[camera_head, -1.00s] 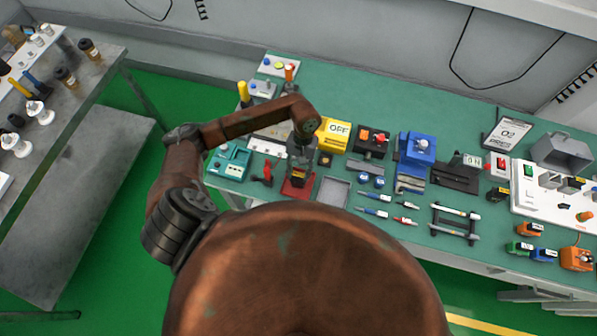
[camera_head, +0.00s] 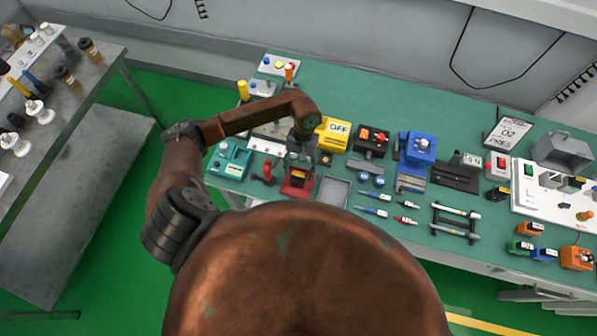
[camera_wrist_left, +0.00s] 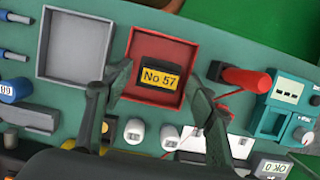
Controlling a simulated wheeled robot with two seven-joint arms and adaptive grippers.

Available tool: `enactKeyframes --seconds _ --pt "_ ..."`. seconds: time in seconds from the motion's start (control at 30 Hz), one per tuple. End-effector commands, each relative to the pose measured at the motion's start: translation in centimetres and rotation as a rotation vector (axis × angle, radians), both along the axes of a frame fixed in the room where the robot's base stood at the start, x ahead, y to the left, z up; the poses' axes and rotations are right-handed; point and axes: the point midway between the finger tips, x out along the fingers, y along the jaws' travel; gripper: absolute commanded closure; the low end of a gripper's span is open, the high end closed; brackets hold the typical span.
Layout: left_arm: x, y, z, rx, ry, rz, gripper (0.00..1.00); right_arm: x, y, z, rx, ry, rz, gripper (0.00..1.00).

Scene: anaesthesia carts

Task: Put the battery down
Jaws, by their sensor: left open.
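The battery, a black block with a yellow "No 57" label (camera_wrist_left: 160,77), lies inside the red tray (camera_wrist_left: 176,49) in the left wrist view. The red tray also shows in the head view (camera_head: 291,190), at the front edge of the green bench. My left gripper (camera_head: 300,158) is above the tray. In the left wrist view its two fingers (camera_wrist_left: 160,84) are spread on either side of the battery, with gaps between them and it. My right gripper is in neither view.
An empty grey tray (camera_head: 334,191) stands right of the red one. A teal device (camera_head: 228,161) and a red-handled tool (camera_head: 264,172) are at its left. A yellow "OFF" box (camera_head: 333,134) stands behind. Blue and red pens lie farther right.

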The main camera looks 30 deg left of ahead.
Motion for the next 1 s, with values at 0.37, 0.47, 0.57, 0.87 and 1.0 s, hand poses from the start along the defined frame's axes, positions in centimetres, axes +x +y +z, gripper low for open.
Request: enactKeyframes --seconds 0.37,0.47,0.57,0.87,1.0 --pt "2.2 0.6 7.3 0.002 -0.005 0.001 0.48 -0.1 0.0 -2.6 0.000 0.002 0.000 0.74" --pt "2.6 0.7 8.8 0.002 -0.004 0.001 0.48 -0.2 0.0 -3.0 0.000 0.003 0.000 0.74" --pt "2.8 0.7 9.8 0.002 -0.002 0.001 0.48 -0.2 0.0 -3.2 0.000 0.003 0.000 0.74" --pt "2.9 0.7 10.5 0.000 0.000 0.001 0.48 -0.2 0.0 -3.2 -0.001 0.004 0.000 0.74" --pt "2.9 0.7 10.5 0.000 0.000 0.001 0.48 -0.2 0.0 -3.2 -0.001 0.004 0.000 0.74"
